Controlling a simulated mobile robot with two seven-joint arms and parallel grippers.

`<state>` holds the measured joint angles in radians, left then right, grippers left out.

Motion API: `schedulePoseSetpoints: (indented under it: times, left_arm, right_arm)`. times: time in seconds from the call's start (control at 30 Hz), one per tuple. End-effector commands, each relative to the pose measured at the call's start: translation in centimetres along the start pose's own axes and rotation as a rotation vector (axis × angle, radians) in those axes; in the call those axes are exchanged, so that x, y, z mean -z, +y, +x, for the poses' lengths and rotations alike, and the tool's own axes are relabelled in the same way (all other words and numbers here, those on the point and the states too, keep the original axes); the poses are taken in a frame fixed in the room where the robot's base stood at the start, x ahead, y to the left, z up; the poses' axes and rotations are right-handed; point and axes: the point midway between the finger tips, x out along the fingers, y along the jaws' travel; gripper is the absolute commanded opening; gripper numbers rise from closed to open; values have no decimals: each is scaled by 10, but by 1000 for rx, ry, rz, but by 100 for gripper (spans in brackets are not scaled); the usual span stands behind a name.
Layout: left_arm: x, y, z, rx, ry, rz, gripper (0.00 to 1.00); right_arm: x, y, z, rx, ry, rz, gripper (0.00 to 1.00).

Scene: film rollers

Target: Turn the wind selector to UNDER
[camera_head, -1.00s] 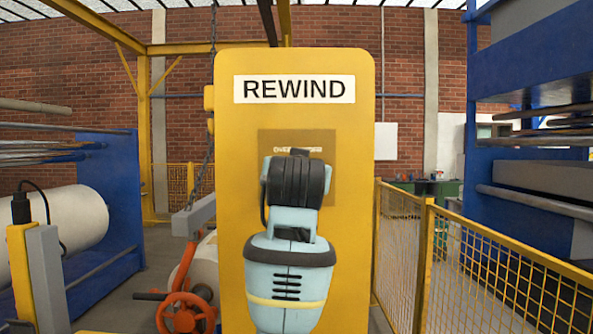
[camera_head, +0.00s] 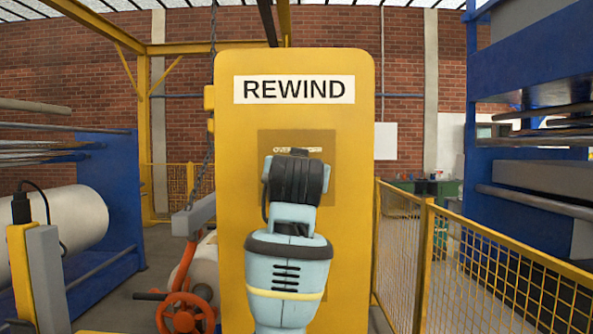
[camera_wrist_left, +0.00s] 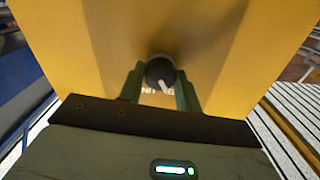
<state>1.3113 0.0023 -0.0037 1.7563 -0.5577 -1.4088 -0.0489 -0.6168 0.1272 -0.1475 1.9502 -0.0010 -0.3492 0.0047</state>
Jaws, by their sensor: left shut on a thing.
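The wind selector (camera_wrist_left: 157,68) is a round dark knob with a white pointer on the yellow REWIND panel (camera_head: 235,200). In the left wrist view its pointer slants down and slightly right, towards partly hidden lettering. My left gripper (camera_wrist_left: 160,78) has one finger on each side of the knob and is shut on it. In the head view my left wrist covers the knob and the middle of the darker label plate (camera_head: 322,175). Only part of the plate's upper lettering shows there. My right gripper is in neither view.
A yellow mesh fence (camera_head: 480,265) runs along the right of the panel. An orange handwheel (camera_head: 186,315) and a hanging chain (camera_head: 207,165) are close to its left. A blue machine with a white roll (camera_head: 75,225) stands further left.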

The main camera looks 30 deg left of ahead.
Motion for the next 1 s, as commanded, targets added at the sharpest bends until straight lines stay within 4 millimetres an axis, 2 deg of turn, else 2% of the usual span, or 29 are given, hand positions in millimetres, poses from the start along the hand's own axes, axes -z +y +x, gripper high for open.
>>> schedulePoseSetpoints:
  times: [0.37,1.0]
  left_arm:
    - [0,0,0,1,1,158,11]
    - [1,0,0,2,2,741,11]
  right_arm:
    - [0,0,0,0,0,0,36]
    - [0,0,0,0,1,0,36]
